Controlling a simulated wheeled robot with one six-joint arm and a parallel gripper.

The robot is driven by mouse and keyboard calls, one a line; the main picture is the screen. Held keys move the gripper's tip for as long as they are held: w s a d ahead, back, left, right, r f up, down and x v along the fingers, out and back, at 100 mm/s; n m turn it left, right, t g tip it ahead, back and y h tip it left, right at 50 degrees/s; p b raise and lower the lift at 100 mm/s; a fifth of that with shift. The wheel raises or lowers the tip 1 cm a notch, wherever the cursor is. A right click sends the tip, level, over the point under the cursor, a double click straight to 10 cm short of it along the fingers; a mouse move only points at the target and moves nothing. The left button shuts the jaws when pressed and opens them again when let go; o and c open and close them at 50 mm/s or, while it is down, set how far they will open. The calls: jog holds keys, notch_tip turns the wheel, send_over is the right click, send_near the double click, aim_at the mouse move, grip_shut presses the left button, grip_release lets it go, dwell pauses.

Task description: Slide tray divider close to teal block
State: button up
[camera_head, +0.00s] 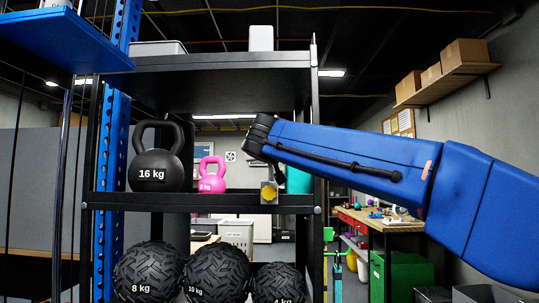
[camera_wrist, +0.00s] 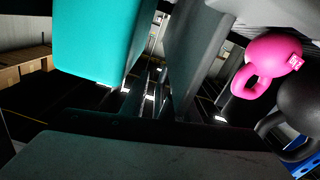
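The teal block (camera_head: 299,180) stands on the middle shelf, partly hidden behind my arm. It is large at upper left in the wrist view (camera_wrist: 105,40), which is upside down. A grey upright panel (camera_wrist: 195,50), apparently the tray divider, stands between the block and the pink kettlebell, with a gap to the block. In the head view a small grey piece with a yellow round front (camera_head: 269,194), apparently the divider's front end, sits at the shelf edge. My gripper (camera_head: 262,150) is at the shelf, just above this piece. Its fingers cannot be made out, nor can contact.
A pink kettlebell (camera_head: 211,176) and a black 16 kg kettlebell (camera_head: 158,160) stand left on the same shelf (camera_head: 200,200). Several black balls (camera_head: 217,272) lie below. The upper shelf (camera_head: 225,62) and a black post (camera_head: 314,120) bound the space.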

jog(key=shift+s, duration=0.1)
jog(key=s, duration=1.7)
jog(key=shift+a, duration=0.25)
jog(key=shift+s, duration=0.1)
